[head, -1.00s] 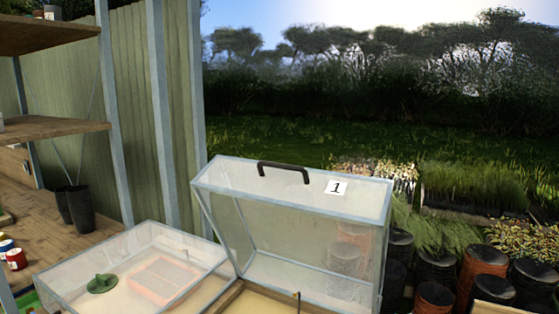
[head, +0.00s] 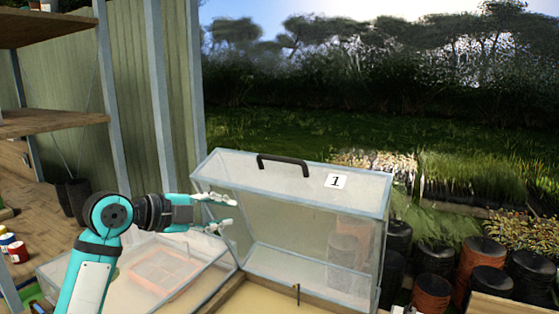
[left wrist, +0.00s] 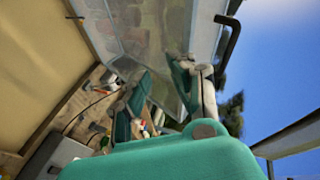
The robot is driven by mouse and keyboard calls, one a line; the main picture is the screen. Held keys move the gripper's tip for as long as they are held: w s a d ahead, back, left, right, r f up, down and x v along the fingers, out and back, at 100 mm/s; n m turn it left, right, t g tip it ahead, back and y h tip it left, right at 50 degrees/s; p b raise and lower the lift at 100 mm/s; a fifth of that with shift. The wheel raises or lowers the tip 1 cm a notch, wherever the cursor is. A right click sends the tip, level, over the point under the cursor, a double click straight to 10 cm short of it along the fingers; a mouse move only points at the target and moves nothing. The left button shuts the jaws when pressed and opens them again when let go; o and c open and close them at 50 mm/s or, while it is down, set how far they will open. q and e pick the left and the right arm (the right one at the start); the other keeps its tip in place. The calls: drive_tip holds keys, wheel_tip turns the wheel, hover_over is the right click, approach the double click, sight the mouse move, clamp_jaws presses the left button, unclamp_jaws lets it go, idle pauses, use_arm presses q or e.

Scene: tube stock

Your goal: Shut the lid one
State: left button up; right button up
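Lid one (head: 300,185) is a clear, pale-framed box lid with a "1" label (head: 336,181) and a black handle (head: 283,163) on its upper face. It stands raised at the back of a sand-coloured bed (head: 260,300). My left gripper (head: 230,214) is open at the lid's left side, its fingers apart near the left edge. In the left wrist view my gripper (left wrist: 158,76) has its fingertips close to the clear panel (left wrist: 140,35), and the handle (left wrist: 228,45) shows at upper right. I cannot tell whether the fingers touch the lid. My right gripper is not in view.
Left of it a second clear lid (head: 60,268) lies low, with a pink tray (head: 165,272) visible through it. Wooden shelves (head: 50,123) stand at the left. Several dark and rust-coloured pots (head: 480,255) stand at the right. Above the raised lid is free air.

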sight(277, 161)
use_arm(q)
wheel_tip(277, 161, up, 11)
drive_tip(key=m+h, duration=0.2)
drive_tip(key=m, duration=0.1)
drive_tip(key=shift+t, duration=0.3)
drive_tip(key=p+x, duration=0.7)
drive_tip(key=x, duration=0.8)
drive_tip(key=shift+w+d+f+p, duration=0.1)
drive_tip(key=shift+w+p, duration=0.2)
drive_tip(key=shift+w, duration=0.1)
drive_tip(key=shift+w+d+f, duration=0.15)
drive_tip(key=shift+d, duration=0.05)
drive_tip(key=shift+c, duration=0.4)
clamp_jaws()
drive_tip(key=shift+f, duration=0.1)
